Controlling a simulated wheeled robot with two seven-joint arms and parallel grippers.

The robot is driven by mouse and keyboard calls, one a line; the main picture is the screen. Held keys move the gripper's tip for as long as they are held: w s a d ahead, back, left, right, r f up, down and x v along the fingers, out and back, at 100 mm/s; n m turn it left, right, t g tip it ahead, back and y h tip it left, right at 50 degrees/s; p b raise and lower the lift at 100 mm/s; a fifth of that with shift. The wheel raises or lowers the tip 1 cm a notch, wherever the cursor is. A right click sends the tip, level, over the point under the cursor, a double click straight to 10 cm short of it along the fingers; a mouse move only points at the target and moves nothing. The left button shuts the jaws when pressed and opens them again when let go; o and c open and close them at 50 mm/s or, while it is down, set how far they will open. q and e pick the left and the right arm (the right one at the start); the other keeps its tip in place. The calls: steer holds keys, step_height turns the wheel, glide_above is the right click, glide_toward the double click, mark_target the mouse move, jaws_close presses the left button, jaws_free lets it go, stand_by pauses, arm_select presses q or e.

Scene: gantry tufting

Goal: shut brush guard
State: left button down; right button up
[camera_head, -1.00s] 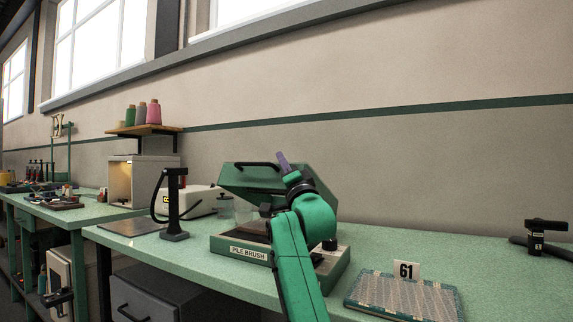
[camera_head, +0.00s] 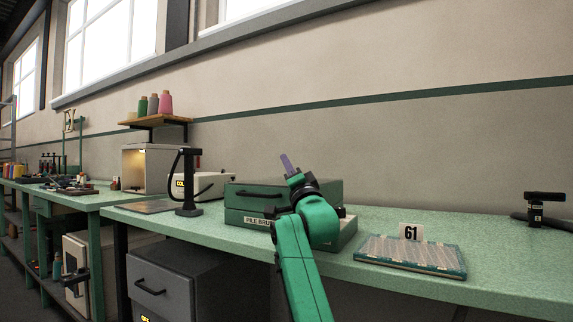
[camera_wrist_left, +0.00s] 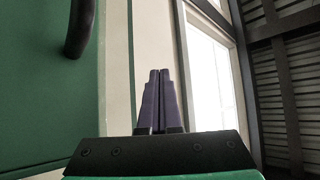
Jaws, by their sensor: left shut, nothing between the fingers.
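The pile brush machine (camera_head: 258,220) is a green box on the bench with a label on its front, partly hidden behind my left arm. In the left wrist view the fingers (camera_wrist_left: 155,100) are together, and a green surface with a dark curved handle (camera_wrist_left: 80,28) fills the left side. My right gripper is not in view.
A sample board (camera_head: 410,256) with a 61 tag lies to the right of the machine. A black stand (camera_head: 187,182) and a white box (camera_head: 212,184) stand to its left.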

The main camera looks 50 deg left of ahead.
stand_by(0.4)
arm_select(q)
steer(key=b+v, duration=0.3)
steer(key=v, duration=1.1)
steer(key=shift+d+f, duration=0.2)
steer(key=shift+f, duration=0.05)
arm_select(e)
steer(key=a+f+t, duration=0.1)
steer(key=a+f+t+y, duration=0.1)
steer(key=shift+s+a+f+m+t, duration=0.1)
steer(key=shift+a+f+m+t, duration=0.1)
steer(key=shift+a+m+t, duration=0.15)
arm_select(q)
steer(key=shift+s, duration=0.1)
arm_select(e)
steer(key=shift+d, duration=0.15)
